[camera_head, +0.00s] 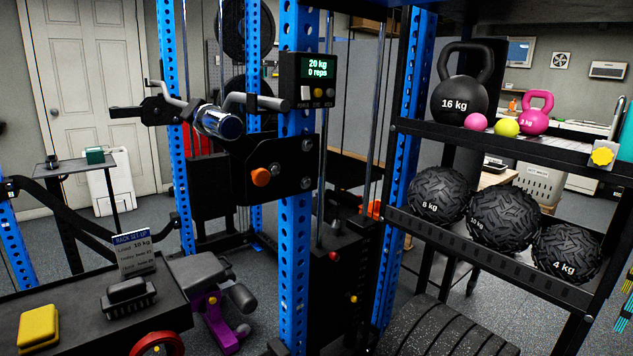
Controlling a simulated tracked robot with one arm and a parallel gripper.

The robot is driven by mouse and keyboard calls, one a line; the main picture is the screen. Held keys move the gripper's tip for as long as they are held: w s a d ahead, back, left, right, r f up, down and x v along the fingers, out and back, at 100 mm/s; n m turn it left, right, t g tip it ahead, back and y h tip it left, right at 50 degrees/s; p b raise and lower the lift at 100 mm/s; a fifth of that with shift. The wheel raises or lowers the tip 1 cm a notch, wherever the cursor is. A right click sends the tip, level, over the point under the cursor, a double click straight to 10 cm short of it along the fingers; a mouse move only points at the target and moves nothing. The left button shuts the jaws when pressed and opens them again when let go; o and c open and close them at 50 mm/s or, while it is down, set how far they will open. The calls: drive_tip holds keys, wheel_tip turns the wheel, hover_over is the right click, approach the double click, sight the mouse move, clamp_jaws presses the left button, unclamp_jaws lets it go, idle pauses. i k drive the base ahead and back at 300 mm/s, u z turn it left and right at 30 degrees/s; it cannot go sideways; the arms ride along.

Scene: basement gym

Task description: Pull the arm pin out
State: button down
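An orange knob (261,177), which looks like the arm pin, sticks out of a black bracket (290,168) on a blue perforated upright (295,225). How deep the pin sits is hidden. A grey bar arm with a silver end (218,122) and black fittings reaches left above the bracket. My gripper is not in view.
A display (316,75) above the bracket reads 20 kg, 0 reps. A rack-set-up card (134,253) stands on a black bench top (70,313) at lower left. A shelf (500,139) with kettlebells and balls stands right. Some floor is clear between bench and door.

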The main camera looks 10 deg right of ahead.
sight(260, 177)
drive_tip(key=z, duration=0.1)
drive_tip(key=i, duration=1)
drive_tip(key=u, duration=0.05)
